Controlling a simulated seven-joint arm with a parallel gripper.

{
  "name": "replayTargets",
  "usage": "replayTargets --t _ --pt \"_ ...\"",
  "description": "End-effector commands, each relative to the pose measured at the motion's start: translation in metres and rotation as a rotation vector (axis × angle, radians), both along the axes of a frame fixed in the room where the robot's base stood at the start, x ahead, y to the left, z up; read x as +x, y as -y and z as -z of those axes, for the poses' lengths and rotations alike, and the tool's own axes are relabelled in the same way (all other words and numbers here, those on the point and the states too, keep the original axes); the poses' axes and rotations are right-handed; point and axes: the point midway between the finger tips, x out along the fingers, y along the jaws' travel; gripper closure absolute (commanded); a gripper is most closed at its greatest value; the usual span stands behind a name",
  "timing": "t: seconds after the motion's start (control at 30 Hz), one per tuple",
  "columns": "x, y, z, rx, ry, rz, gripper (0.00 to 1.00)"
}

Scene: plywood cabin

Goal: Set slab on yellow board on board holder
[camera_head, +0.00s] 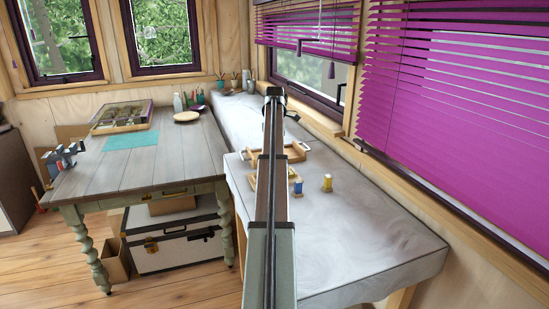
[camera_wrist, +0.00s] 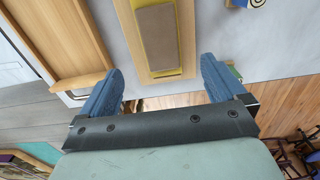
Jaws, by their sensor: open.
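In the wrist view a brown-grey slab (camera_wrist: 156,36) lies flat on the yellow board (camera_wrist: 164,72), whose edges show around it. The yellow board rests on a pale wooden board holder (camera_wrist: 187,38). My gripper (camera_wrist: 158,76) is open, with blue fingers spread to either side of the near end of the stack. Nothing is between the fingers, and they look apart from the slab.
A wooden tray (camera_wrist: 62,42) lies to the left in the wrist view. The worktop's right side is clear. A plank table (camera_head: 165,160) stands left.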

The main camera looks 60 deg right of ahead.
Motion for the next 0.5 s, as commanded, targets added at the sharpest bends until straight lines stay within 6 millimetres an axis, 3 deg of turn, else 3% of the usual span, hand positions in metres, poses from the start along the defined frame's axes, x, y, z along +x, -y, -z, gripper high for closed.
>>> replayTargets --t 0.2,0.5 --pt "0.0 0.0 -0.019 0.001 -0.001 0.0 0.03" --pt "0.0 0.0 -0.021 0.001 -0.001 0.0 0.03"
